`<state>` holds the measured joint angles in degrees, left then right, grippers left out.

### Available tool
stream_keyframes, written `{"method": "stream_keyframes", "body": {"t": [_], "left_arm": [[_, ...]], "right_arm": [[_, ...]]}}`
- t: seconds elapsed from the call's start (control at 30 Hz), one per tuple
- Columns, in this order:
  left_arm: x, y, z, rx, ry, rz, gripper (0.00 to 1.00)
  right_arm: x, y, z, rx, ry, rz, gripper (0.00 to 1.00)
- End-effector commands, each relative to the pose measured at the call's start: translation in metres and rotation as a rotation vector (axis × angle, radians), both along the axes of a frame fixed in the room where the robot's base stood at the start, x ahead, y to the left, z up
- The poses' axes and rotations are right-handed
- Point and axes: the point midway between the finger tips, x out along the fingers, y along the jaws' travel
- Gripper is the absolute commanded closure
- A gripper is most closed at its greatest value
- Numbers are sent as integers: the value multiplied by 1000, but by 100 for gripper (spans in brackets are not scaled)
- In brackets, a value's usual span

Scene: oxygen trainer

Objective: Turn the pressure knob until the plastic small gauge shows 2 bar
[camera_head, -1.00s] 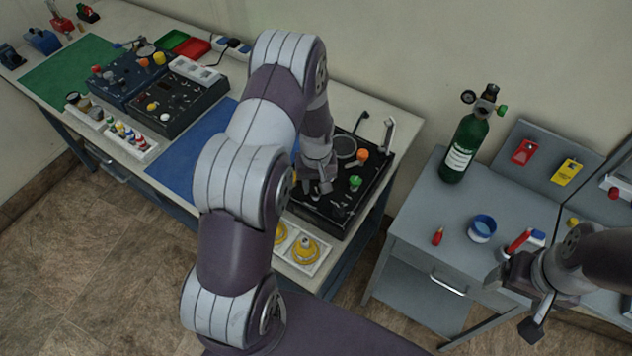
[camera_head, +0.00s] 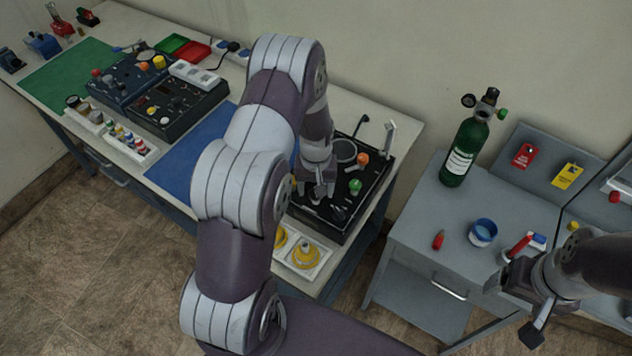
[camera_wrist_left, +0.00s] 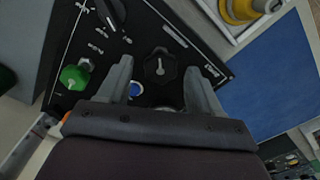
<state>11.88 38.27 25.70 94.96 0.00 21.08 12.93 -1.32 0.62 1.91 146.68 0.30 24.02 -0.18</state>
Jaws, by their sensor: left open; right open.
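The black trainer panel (camera_head: 372,188) lies on the long bench, partly covered by my left arm. In the left wrist view a black knob with a pale pointer (camera_wrist_left: 160,65) sits between the fingers of my open left gripper (camera_wrist_left: 159,70); contact cannot be told. In the head view the left gripper (camera_head: 318,190) is over the panel's left part. A round gauge-like disc (camera_head: 345,151) is at the panel's back; its reading is too small to tell, and I cannot identify the small plastic gauge. My right gripper (camera_head: 524,312) is open and empty, before the grey side table.
A green knob (camera_wrist_left: 75,77), another black knob (camera_wrist_left: 110,13) and a blue button (camera_wrist_left: 136,89) are close to the left gripper. An orange knob (camera_head: 362,159) stands farther back. A white tray with yellow parts (camera_head: 315,269) lies in front. A green cylinder (camera_head: 464,145) stands right.

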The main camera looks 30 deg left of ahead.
Motion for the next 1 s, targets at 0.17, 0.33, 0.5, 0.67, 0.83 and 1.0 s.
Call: {"method": "stream_keyframes", "body": {"t": [0.17, 0.33, 0.5, 0.67, 0.83, 1.0], "left_arm": [[1, 0, 25, 2, -6, 0, 35], [2, 0, 72, 2, -9, 0, 35], [1, 0, 109, 1, -5, 0, 35], [0, 0, 124, 1, -2, 0, 35], [0, 0, 126, 0, -1, 0, 35], [0, 0, 126, 0, -1, 0, 35]], "right_arm": [[0, 0, -11, 0, 0, 0, 17], [0, 0, -23, 0, 0, 0, 17], [0, 0, -30, 0, 0, 0, 17], [0, 0, -31, 0, 0, 0, 17], [0, 0, -31, 0, 0, 0, 17], [0, 0, -31, 0, 0, 0, 17]]}}
